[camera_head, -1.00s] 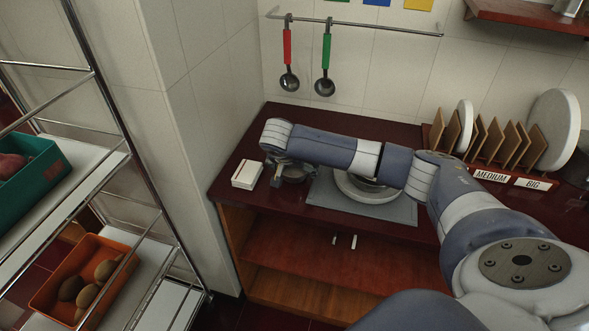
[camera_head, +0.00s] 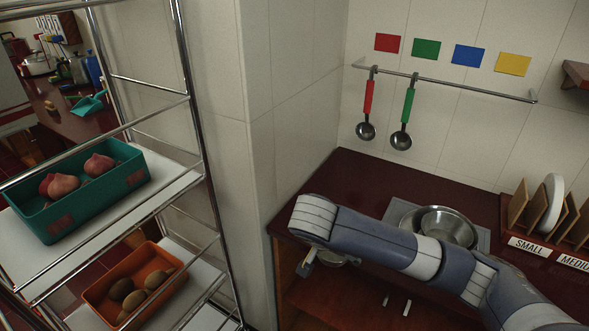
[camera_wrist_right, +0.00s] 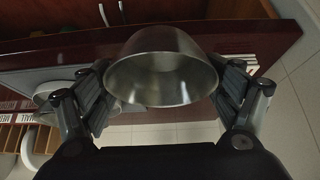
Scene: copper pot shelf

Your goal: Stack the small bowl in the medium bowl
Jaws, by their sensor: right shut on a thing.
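A small metal bowl (camera_wrist_right: 165,72) is between the two fingers of my right gripper (camera_wrist_right: 165,90) in the right wrist view, its open side facing the camera. In the head view my right gripper (camera_head: 312,264) is at the counter's front edge, mostly under my arm, and only a sliver of the held bowl (camera_head: 332,259) shows. A larger metal bowl (camera_head: 447,224) rests on a grey mat (camera_head: 397,209), to the right of the gripper, with another rim around or behind it. My arm covers its front. My left gripper is not in view.
A wire rack with a teal bin (camera_head: 128,180) of onions and an orange bin (camera_head: 150,262) of potatoes stands left, beyond a tiled wall corner. Ladles (camera_head: 366,130) hang from a rail. A plate rack (camera_head: 519,209) stands right. The dark counter (camera_head: 365,180) is clear behind my arm.

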